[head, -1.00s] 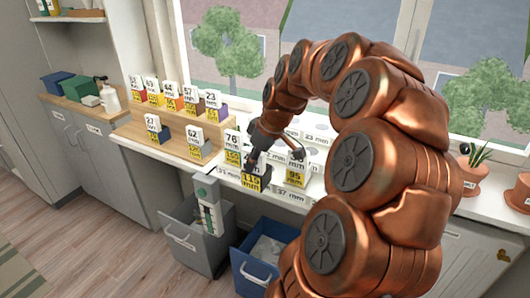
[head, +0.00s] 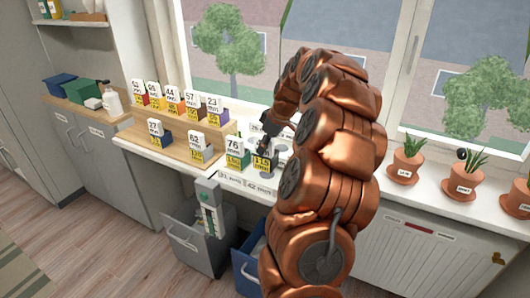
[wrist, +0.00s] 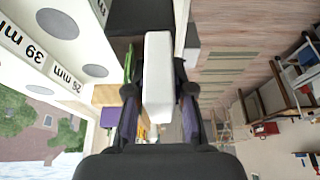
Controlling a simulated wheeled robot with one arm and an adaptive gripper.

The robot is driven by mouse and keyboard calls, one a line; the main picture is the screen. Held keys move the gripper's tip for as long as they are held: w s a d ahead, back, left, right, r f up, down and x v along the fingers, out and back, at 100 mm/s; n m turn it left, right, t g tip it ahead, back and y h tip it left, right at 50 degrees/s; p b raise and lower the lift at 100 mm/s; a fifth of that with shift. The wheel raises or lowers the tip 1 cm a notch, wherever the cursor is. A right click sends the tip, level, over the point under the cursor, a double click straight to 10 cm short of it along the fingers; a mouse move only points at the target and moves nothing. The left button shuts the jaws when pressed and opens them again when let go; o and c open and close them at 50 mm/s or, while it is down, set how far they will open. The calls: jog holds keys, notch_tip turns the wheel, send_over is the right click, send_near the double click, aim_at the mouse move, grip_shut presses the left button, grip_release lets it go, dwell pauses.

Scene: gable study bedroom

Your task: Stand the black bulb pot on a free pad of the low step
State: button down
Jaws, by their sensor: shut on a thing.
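The black bulb pot (head: 262,168) carries a yellow label that seems to read 115. My gripper (head: 263,146) is shut on it, just right of a green pot marked 76 (head: 236,158). In the wrist view my gripper (wrist: 160,105) has its fingers on either side of a white block-like part, with a black body beyond it. A white surface with grey round pads (wrist: 57,23) and mm labels shows there at left. In the head view this white stand (head: 234,182) lies around the pot, partly hidden by my arm. I cannot tell whether the pot touches it.
A wooden two-level stand (head: 178,151) at left holds several tagged pots. A grey open bin (head: 195,245) and a blue bin (head: 245,268) are below the counter edge. Potted plants (head: 407,165) line the right sill. A window is behind.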

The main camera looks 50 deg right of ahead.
aim_at(265, 154)
jog(key=shift+w+d, duration=0.15)
jog(key=shift+d, duration=0.05)
jog(key=shift+f+p, duration=0.85)
jog(key=shift+f, duration=0.9)
jog(key=shift+f, duration=0.15)
jog(key=c, duration=1)
grip_release()
jog(key=shift+r, duration=0.2)
jog(key=b+v, duration=0.3)
jog(key=v, duration=0.9)
jog(key=shift+f+b, duration=0.1)
jog(key=shift+b, duration=0.3)
